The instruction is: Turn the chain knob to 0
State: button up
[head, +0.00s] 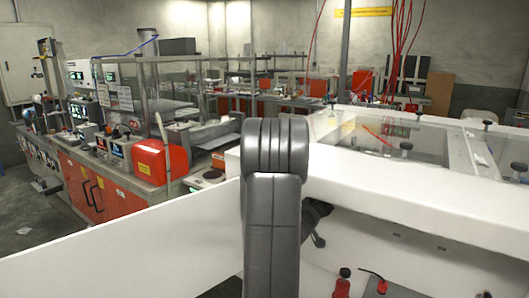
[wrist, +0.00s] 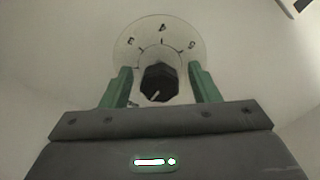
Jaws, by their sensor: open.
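The chain knob (wrist: 158,80) is dark and faceted, with a short white mark near its lower edge in the wrist view. My gripper (wrist: 160,68) is open, with one green finger on each side of the knob. Gaps show between the fingers and the knob, so it is not gripped. In the head view my arm hides the gripper and the knob.
A white panel and frame (head: 430,190) stand close in front and to the right. A bench with instruments and a red box (head: 160,160) is at left. Red cables (head: 397,45) hang at the back.

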jog(key=m+b, duration=0.3)
jog(key=m, duration=0.1)
jog(key=shift+f, duration=0.25)
jog(key=m+b, duration=0.3)
jog(key=shift+r+m+b, duration=0.2)
jog(key=shift+m+b, duration=0.8)
jog(key=shift+b, duration=0.05)
jog(key=shift+a, duration=0.1)
